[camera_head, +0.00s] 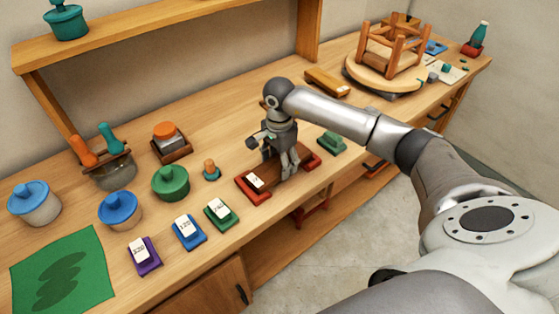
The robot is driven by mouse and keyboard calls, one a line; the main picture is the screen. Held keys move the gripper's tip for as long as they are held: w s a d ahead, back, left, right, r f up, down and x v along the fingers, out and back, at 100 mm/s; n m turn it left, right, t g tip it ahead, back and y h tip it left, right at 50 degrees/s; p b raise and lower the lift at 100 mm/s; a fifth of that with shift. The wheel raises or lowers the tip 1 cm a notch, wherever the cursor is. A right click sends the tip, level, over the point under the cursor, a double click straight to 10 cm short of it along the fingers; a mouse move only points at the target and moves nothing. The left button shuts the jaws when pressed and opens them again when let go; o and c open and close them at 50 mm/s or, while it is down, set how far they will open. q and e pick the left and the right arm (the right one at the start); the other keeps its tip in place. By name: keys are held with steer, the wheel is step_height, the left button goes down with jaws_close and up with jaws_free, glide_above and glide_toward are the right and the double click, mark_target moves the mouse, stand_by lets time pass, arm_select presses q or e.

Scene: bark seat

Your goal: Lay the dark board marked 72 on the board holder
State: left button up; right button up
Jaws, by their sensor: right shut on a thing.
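A dark brown board (268,178) with a white label (256,181) lies low at the front of the bench; its number is too small to read surely. A red holder shows as one piece (252,195) at the board's left end and another (309,162) at its right end. The board seems to lie between or on these pieces; its exact contact is hidden by my gripper. My right gripper (288,168) points down over the board's middle and is shut on it. My left gripper is not in view.
Green (220,213), blue (189,233) and purple (145,256) labelled blocks stand along the front edge. A green block (331,143) is right of the holder. Lidded pots (170,184) stand behind left. An upturned stool (390,48) is at the far right. Bare bench lies behind my gripper.

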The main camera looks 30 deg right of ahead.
steer(key=shift+s+a+f, duration=0.15)
steer(key=shift+s+f, duration=0.1)
steer(key=shift+f, duration=0.25)
steer(key=o, duration=1.3)
steer(key=shift+w, duration=0.3)
steer(key=shift+r, duration=0.1)
steer(key=shift+o, duration=0.3)
steer(key=shift+s, duration=0.1)
steer(key=shift+o, duration=1.2)
steer(key=shift+r, duration=0.15)
steer(key=shift+r+p, duration=1.7)
steer(key=shift+r, duration=1.8)
